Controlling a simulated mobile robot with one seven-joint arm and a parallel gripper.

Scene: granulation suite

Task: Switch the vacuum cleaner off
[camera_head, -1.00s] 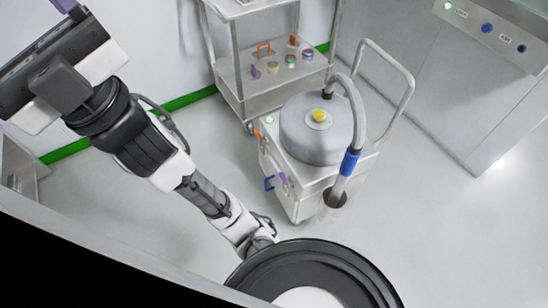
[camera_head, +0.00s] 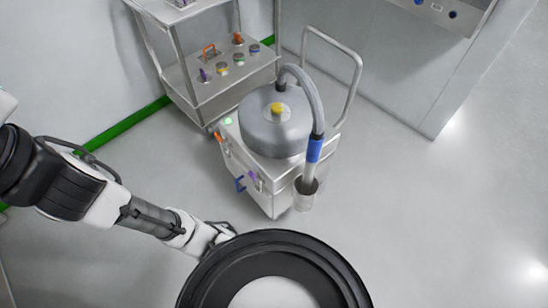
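The vacuum cleaner (camera_head: 275,135) stands near the middle of the head view, a grey drum with a yellow knob on a box-shaped metal cart. A green light (camera_head: 228,121) glows on the cart's top left corner. An orange part (camera_head: 219,137) sits on the left side just below it. A blue handle (camera_head: 240,184) and a purple part (camera_head: 252,175) sit lower on that side. Which of these is the switch I cannot tell. A grey hose with a blue cuff (camera_head: 315,149) runs into a metal cup (camera_head: 306,194).
A metal shelf rack (camera_head: 190,91) with several small coloured items stands behind the vacuum cleaner. A cabinet (camera_head: 425,65) with a button panel is at upper right. The cart's push handle (camera_head: 357,70) rises behind the drum. Floor is clear at right.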

